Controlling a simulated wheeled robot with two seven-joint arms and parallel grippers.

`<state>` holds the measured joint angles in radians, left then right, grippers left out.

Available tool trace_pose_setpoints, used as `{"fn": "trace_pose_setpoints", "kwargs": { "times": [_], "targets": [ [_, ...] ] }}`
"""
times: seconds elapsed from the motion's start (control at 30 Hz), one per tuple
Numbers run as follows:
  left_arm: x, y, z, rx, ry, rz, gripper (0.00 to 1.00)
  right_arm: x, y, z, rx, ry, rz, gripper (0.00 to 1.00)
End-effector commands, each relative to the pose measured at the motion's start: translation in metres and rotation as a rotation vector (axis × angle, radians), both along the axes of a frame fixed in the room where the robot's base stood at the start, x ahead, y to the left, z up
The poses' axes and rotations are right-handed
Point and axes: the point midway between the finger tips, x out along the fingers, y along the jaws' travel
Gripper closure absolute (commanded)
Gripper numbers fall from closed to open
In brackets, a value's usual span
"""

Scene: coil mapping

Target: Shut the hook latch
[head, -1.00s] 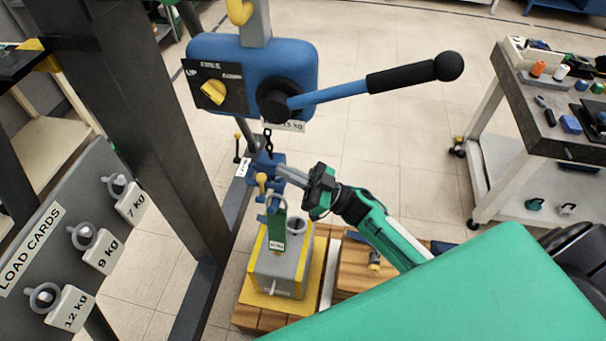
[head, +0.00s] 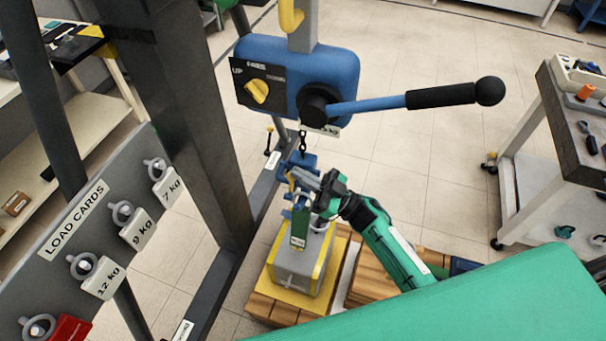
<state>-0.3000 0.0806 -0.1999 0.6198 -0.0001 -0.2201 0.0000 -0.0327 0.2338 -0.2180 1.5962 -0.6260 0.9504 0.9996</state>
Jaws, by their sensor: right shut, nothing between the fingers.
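The blue hook (head: 299,160) hangs on a short dark chain below the blue hoist body. A small yellow piece at the hook, apparently its latch (head: 291,181), is partly covered by my gripper. I cannot tell whether the latch is open or closed. My right gripper (head: 296,173) reaches in from the right. It is shut and empty, with its fingertips in front of the hook beside the yellow piece; contact is unclear. Below, a grey load block (head: 293,272) with yellow edges and a green tag (head: 300,229) stands under the hook. My left gripper is out of view.
The blue hoist (head: 345,72) has a long lever (head: 440,96) sticking out to the right above my arm. A dark post (head: 190,110) and a load card board (head: 85,235) stand at left. Wooden blocks (head: 372,285) lie below. A cart (head: 530,170) stands at right.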

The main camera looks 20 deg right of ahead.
Motion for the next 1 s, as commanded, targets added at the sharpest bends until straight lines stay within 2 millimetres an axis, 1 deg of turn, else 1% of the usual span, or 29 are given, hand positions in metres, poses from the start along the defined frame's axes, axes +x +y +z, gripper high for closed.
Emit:
{"fn": "trace_pose_setpoints", "kwargs": {
  "times": [0.2,0.77,1.0],
  "targets": [
    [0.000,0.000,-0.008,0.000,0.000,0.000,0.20,-0.003,0.002,-0.005,-0.024,-0.034,0.001,1.00],
    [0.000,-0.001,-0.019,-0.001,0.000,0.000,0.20,-0.009,0.006,-0.011,-0.075,-0.110,0.001,1.00],
    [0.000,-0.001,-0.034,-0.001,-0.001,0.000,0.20,-0.015,0.010,-0.021,-0.128,-0.186,0.001,1.00]
  ]
}}
